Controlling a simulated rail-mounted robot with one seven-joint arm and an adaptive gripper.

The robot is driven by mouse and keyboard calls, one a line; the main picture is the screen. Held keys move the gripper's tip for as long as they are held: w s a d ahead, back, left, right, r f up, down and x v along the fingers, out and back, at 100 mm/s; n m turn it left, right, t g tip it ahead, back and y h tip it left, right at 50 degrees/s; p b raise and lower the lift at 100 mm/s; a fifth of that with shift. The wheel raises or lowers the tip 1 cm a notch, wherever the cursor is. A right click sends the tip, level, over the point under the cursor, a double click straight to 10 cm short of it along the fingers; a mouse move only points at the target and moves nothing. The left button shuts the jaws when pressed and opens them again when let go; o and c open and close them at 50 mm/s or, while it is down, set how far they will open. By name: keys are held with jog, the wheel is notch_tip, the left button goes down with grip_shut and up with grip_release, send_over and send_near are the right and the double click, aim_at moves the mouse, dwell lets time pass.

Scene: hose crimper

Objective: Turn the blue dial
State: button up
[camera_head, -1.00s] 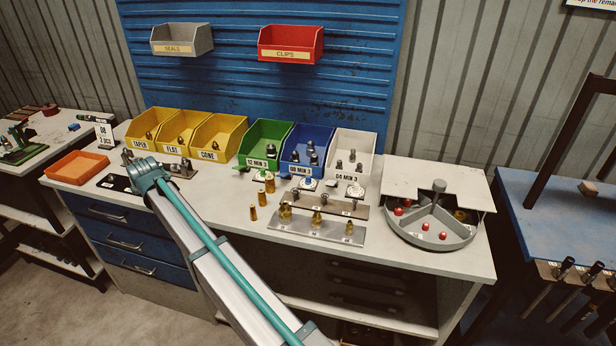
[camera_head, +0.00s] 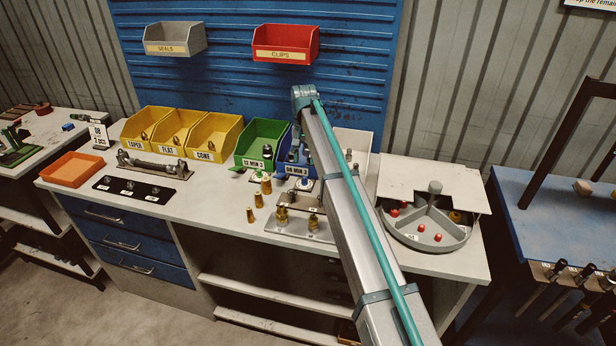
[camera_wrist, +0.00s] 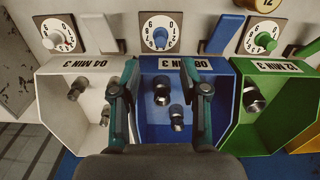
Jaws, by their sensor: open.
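The blue dial (camera_wrist: 160,37) is a blue knob on a square numbered plate, at the top middle of the wrist view, in front of the blue bin (camera_wrist: 158,142) labelled 08 MIN 3. Its knob stands roughly along the picture's vertical. My gripper (camera_wrist: 166,80) is open, its two teal fingers spread over the blue bin with nothing between them. The fingertips lie below the dial in the picture and are apart from it.
A white dial (camera_wrist: 60,35) and a green dial (camera_wrist: 263,41) flank the blue one. The white bin (camera_wrist: 62,118) and green bin (camera_wrist: 283,125) hold metal fittings. Brass fittings (camera_head: 256,199) stand on the bench near the bins.

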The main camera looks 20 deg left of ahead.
aim_at(304, 178)
notch_tip(304, 178, down, 10)
jog(key=p, duration=0.2)
jog(key=shift+r+p, duration=0.25)
jog(key=shift+p, duration=0.15)
grip_shut()
